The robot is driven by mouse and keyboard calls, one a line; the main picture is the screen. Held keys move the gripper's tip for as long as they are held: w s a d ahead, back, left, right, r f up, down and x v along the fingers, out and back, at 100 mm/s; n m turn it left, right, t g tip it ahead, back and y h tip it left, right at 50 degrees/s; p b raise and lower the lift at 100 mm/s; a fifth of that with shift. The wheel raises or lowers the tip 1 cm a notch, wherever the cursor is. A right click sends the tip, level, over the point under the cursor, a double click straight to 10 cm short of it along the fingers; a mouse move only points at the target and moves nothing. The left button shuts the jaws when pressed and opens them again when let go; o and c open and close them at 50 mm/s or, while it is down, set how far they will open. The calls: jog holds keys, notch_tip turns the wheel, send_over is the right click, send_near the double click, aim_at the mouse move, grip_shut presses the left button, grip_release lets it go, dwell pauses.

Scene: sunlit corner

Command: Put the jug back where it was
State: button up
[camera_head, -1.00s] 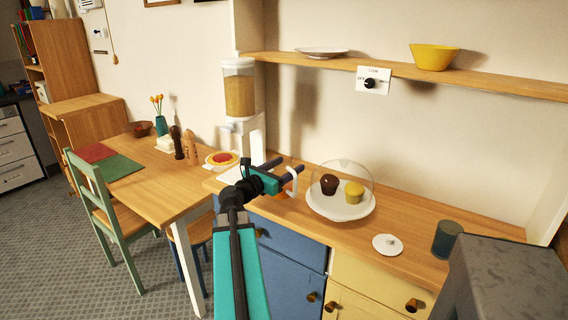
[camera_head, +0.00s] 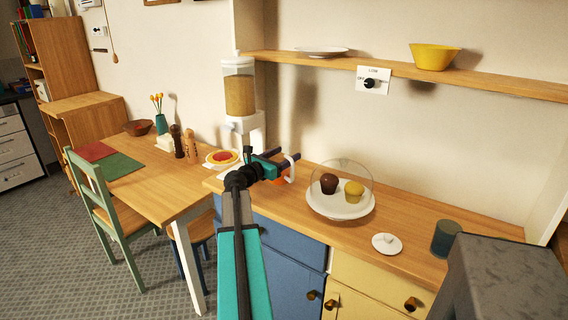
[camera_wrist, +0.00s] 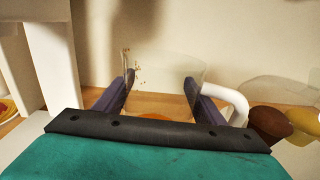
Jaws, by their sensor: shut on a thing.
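The jug is a clear see-through vessel with a white handle. In the wrist view the jug (camera_wrist: 232,98) stands between my two dark fingers, its handle on the right and something orange low in or under it. In the head view only the white handle of the jug (camera_head: 293,166) and a bit of orange show clearly; my gripper hides much of the rest. My gripper (camera_head: 287,157) is shut on the jug, over the wooden counter (camera_head: 330,232) right of the white dispenser. I cannot tell whether the jug touches the counter.
The dispenser (camera_head: 239,90) stands close on the left. A plate (camera_head: 340,211) with two muffins under a clear dome is close on the right. A small white lid (camera_head: 387,243) and dark cup (camera_head: 446,238) lie farther right. A shelf (camera_head: 400,75) runs above.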

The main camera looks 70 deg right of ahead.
jog(key=shift+w+d, duration=0.2)
jog(key=shift+d, duration=0.3)
jog(key=shift+f, duration=1.75)
jog(key=o, duration=1.5)
jog(key=shift+f, duration=0.15)
jog(key=b+v, duration=0.1)
jog(key=v, duration=1.1)
